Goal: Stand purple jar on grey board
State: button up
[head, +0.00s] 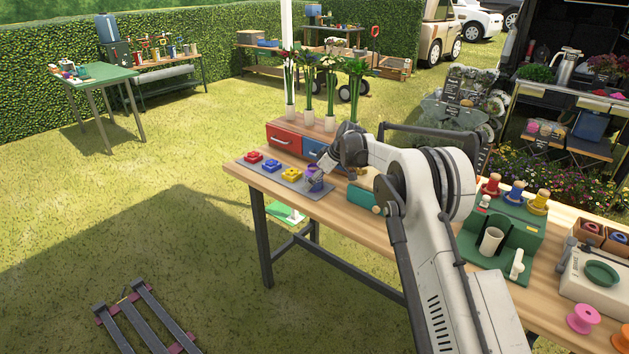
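The purple jar (316,185) is at the right end of the grey board (303,184), near the table's front edge. It looks upright, but I cannot tell whether its base touches the board. My gripper (317,172) is right at the jar's top, reaching down from the right. The fingertips are small and partly lost against the jar, so I cannot tell whether they are closed on it. Red (253,156), blue (271,165) and yellow (291,174) pieces sit in a row on the board to the left of the jar.
Red (285,138) and blue (317,152) drawers stand behind the board, with flowers in pale vases (331,123) beyond. A green stand (501,240) with spools is to the right. My arm covers the table's middle.

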jog(key=s+d+r+m, duration=0.1)
jog(key=s+d+r, duration=0.3)
jog(key=r, duration=0.3)
jog(key=s+d+r+m+t+h, duration=0.1)
jog(key=s+d+r, duration=0.3)
jog(key=r, duration=0.4)
jog(key=s+d+r+m, duration=0.1)
jog(key=s+d+r, duration=0.35)
jog(key=r, duration=0.25)
jog(key=s+d+r+m+t+h, duration=0.1)
jog(key=s+d+r+m, duration=0.15)
jog(key=s, duration=0.55)
jog(key=s+d+r+m+h, duration=0.1)
jog(key=s+d+r, duration=0.25)
jog(key=s, duration=0.45)
jog(key=s+d+f+m+t+h, duration=0.1)
jog(key=s+d+f+m, duration=0.1)
jog(key=s, duration=0.8)
jog(key=s+d+f+m+h, duration=0.1)
jog(key=s+d+f+m, duration=0.1)
jog(key=s, duration=0.8)
jog(key=s+d+f+m+t+h, duration=0.1)
jog(key=s+d+f, duration=0.3)
jog(key=s, duration=0.7)
jog(key=shift+d+f+m+t+p, duration=0.15)
jog(key=shift+m+t+p, duration=0.2)
jog(key=shift+m, duration=0.5)
